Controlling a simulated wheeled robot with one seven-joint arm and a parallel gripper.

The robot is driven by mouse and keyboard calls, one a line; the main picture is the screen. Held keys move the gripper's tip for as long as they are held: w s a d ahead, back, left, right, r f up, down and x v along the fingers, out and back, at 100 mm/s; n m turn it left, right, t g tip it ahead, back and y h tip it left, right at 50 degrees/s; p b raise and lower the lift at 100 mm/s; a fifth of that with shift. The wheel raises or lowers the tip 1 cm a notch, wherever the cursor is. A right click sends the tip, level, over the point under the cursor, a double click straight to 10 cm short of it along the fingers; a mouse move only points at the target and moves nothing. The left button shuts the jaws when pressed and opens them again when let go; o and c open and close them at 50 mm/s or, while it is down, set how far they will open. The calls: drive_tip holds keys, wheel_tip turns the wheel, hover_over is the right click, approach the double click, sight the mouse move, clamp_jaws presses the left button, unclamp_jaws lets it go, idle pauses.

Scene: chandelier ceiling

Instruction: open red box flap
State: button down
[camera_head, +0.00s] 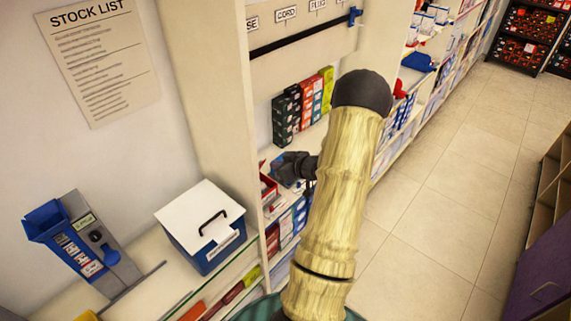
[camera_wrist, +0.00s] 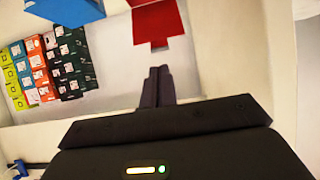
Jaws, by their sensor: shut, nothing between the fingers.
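A red box (camera_head: 268,189) sits on the shelf, partly hidden behind the shelf's upright panel in the head view. In the wrist view a red box flap (camera_wrist: 159,24) shows at the top centre, with a narrower tab toward my fingers; the rest of the box is cut off by the frame. My gripper (camera_wrist: 159,73) is shut and empty, its two dark fingers side by side. The fingertips appear just short of the red tab, with a small gap in the picture. In the head view my gripper (camera_head: 299,166) is at the shelf beside the red box.
A row of upright coloured boxes (camera_head: 303,105) stands at the back of the shelf; they show at left in the wrist view (camera_wrist: 45,67). A blue box (camera_wrist: 66,10) is left of the red flap. A blue box with a white lid (camera_head: 205,230) stands on the counter. Floor (camera_head: 440,215) is clear.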

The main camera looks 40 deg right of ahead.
drive_tip(key=p+x, duration=0.2)
drive_tip(key=x, duration=0.5)
drive_tip(key=shift+w+f, duration=0.1)
drive_tip(key=shift+w+a+r, duration=0.1)
drive_tip(key=shift+w+r, duration=0.45)
drive_tip(key=shift+w, duration=0.3)
drive_tip(key=shift+r+p, duration=0.75)
drive_tip(key=shift+r, duration=0.1)
